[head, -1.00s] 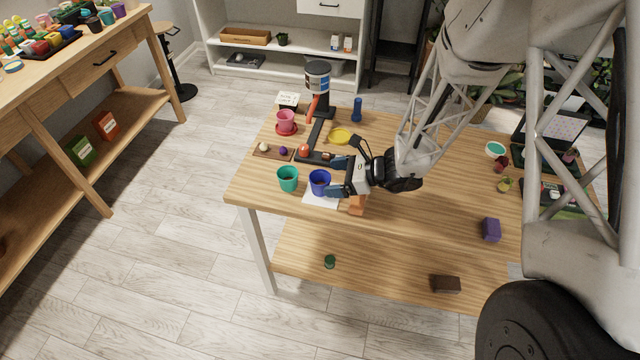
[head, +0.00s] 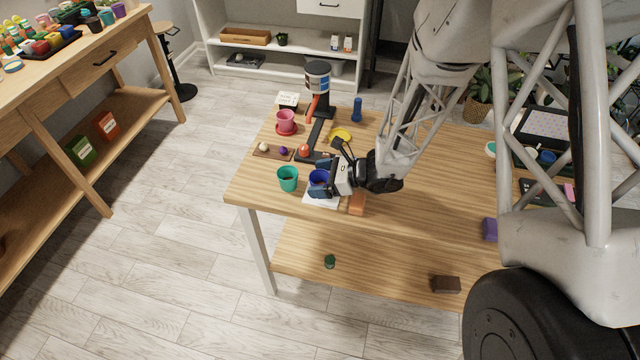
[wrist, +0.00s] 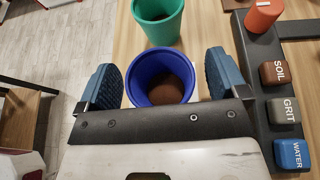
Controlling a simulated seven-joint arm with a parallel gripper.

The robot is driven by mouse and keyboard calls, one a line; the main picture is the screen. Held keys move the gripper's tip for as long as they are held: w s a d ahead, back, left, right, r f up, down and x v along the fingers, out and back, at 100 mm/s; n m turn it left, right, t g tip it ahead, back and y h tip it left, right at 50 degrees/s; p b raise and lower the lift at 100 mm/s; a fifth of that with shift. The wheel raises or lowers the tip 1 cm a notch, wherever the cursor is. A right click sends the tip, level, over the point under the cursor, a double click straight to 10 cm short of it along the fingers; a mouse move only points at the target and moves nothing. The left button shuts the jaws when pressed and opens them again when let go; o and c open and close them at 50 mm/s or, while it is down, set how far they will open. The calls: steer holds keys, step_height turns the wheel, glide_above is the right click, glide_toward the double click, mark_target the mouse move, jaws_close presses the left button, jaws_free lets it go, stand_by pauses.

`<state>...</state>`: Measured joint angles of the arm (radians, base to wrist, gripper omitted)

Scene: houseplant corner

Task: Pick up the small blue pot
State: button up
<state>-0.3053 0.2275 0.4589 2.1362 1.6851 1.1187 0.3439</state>
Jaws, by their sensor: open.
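The small blue pot (head: 318,177) stands upright on a white sheet (head: 322,202) near the table's front left. In the wrist view the blue pot (wrist: 162,77) shows brown soil inside. My gripper (head: 322,185) is at the pot; in the wrist view its two blue pads (wrist: 163,85) are open, one on each side of the rim. A small gap shows on both sides, so neither pad appears to touch it. My gripper's body hides the pot's near lower part in the wrist view.
A teal pot (head: 288,180) stands close by on the left. A dark stand (wrist: 262,75) with SOIL, GRIT and WATER blocks runs beside the right pad. A red pot (head: 286,120) is farther back.

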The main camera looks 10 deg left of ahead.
mark_target(320, 183)
steer(key=shift+c, duration=0.4)
steer(key=c, duration=0.9)
steer(key=shift+r, duration=0.2)
step_height(320, 183, up, 18)
steer(key=shift+f, duration=0.15)
stand_by(0.6)
